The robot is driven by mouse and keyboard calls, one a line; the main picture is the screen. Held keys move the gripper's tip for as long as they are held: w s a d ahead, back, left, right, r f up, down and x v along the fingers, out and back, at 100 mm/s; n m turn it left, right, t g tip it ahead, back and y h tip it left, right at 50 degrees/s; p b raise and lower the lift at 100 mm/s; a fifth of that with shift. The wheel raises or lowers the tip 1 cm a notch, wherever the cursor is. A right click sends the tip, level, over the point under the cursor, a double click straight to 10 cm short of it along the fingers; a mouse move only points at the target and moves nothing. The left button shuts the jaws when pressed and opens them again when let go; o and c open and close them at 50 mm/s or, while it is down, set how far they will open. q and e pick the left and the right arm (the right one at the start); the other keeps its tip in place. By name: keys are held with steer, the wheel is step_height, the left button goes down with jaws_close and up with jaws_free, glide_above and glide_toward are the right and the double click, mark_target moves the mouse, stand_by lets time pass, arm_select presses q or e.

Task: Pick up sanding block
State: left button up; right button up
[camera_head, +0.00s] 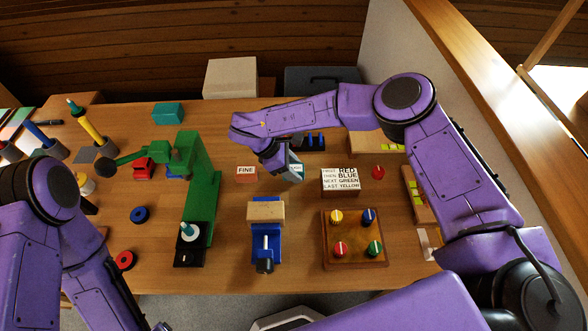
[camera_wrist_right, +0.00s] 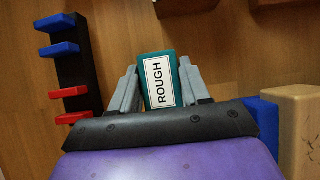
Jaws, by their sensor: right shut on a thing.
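A teal sanding block (camera_wrist_right: 158,82) with a white label reading ROUGH sits between the two grey fingers of my right gripper (camera_wrist_right: 160,88) in the right wrist view. The fingers touch it on both sides. In the head view my right gripper (camera_head: 284,166) points down past the middle of the table, and the block (camera_head: 295,172) shows partly beside the fingers. Whether it is clear of the table is hard to tell. A second small block (camera_head: 247,174), reddish with a label reading FINE, lies on the table to its left. My left gripper is out of view.
A green clamp-like stand (camera_head: 202,190) is on the left. A blue vise with a wooden block (camera_head: 266,213) is nearer, below my gripper. A board with coloured knobs (camera_head: 355,238) and a sign block (camera_head: 340,181) are on the right. A rack with blue pegs (camera_head: 312,141) stands behind.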

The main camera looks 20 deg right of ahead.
step_height(320, 180, up, 3)
steer(key=shift+f+b, duration=0.1)
steer(key=shift+b, duration=0.2)
steer(key=s+a+r+b, duration=0.2)
steer(key=s+a+r, duration=0.2)
steer(key=s+a+r+b, duration=0.2)
steer(key=s+a+r, duration=0.3)
steer(key=shift+s+a+r, duration=0.2)
steer(key=shift+s+a, duration=0.05)
steer(key=shift+a, duration=0.05)
steer(key=shift+s+a+r, duration=0.2)
steer(key=shift+s+r, duration=0.05)
